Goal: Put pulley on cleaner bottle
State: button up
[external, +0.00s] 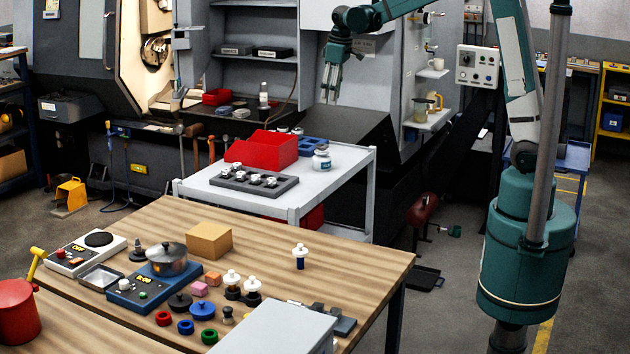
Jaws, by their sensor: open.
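My gripper (331,98) hangs high over the back, pointing down, with its fingers apart and nothing seen between them. It is well above the grey cart and far from the wooden table. No label marks the cleaner bottle; a small white and blue bottle or jar (321,160) stands on the cart, and a pale bottle with a dark band (263,94) stands on the machine shelf. I cannot tell which is the pulley. Candidates on the wooden table are a blue round part (203,310), a black round part (180,301), and a white flanged piece on a dark blue body (300,256).
The grey cart (335,180) holds a red bin (267,148) and a dark tray (232,182) of small white-topped parts. The wooden table (355,258) carries a pot (167,261), a cardboard box (209,240) and several coloured rings. Its right back area is mostly clear.

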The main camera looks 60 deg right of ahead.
jog(key=s+a+r+t, duration=0.1)
jog(key=s+a+r, duration=0.2)
jog(key=s+a, duration=0.45)
jog(key=s+a+r+t, duration=0.2)
jog(key=s+a+r, duration=0.25)
jog(key=s, duration=0.65)
jog(key=s+a+f+t, duration=0.1)
jog(key=s+a+f, duration=0.2)
jog(key=s, duration=0.5)
jog(key=s+a+f+m+t, duration=0.1)
jog(key=s+a+f, duration=0.2)
jog(key=s, duration=0.6)
jog(key=shift+s+a+f+m, duration=0.2)
jog(key=shift+s+a+m, duration=0.1)
jog(key=shift+a, duration=0.85)
